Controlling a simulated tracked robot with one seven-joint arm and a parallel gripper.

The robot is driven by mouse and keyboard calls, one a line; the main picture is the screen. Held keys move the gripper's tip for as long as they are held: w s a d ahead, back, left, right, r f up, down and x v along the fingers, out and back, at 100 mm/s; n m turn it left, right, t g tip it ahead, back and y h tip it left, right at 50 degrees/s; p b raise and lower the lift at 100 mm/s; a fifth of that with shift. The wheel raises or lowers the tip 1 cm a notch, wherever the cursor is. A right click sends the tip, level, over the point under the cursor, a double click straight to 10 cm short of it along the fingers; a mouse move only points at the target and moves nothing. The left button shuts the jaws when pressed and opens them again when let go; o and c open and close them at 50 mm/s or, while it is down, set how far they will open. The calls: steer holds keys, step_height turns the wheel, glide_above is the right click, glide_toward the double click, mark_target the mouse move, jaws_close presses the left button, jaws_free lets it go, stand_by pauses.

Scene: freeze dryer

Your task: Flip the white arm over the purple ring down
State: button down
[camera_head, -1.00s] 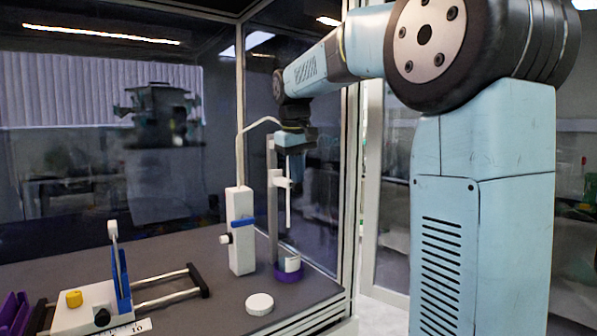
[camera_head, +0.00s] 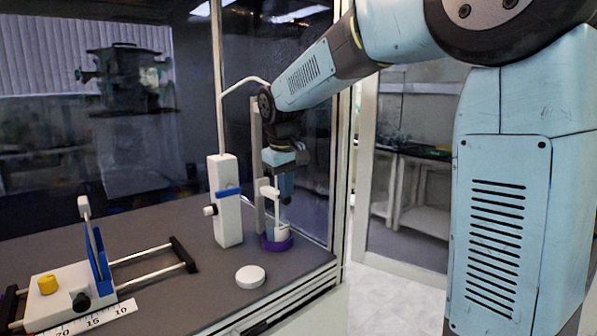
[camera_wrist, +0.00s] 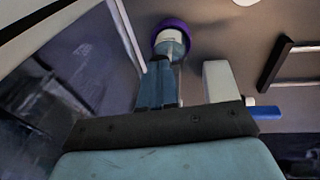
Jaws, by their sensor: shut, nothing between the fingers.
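The purple ring (camera_head: 276,243) sits on the dark bench at the foot of a grey upright post (camera_head: 257,165). A white cup-like piece (camera_head: 282,231) stands inside the ring. The white arm (camera_head: 268,192) juts from the post above the ring, with a thin white part hanging down from it. My gripper (camera_head: 286,196) is beside this arm, above the ring, pointing down; I cannot tell whether it touches the arm. In the wrist view the blue fingers (camera_wrist: 158,83) are together and empty, with the purple ring (camera_wrist: 173,25) beyond their tips.
A tall white block (camera_head: 228,200) with a blue lever and tube stands left of the post. A white disc (camera_head: 250,276) lies in front. A slide device with a yellow knob (camera_head: 47,284) is at left. Glass panels stand behind; the bench edge is at right.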

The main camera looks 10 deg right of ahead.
steer(key=shift+s+f, duration=0.1)
steer(key=shift+f, duration=0.4)
steer(key=shift+s+d, duration=0.1)
steer(key=shift+f, duration=0.1)
steer(key=v, duration=1.4)
steer(key=shift+r, duration=0.35)
steer(key=s+d+f+m+t, duration=0.1)
steer(key=s+d+f+m, duration=0.1)
steer(key=s+d+f, duration=0.3)
steer(key=s+d+f+m+t, duration=0.1)
steer(key=s+d+f, duration=0.4)
steer(key=s, duration=0.6)
steer(key=s+d+f+m+t, duration=0.1)
steer(key=s+d+f+m, duration=0.2)
steer(key=s+d+f, duration=0.2)
steer(key=s, duration=0.3)
steer(key=shift+y, duration=0.3)
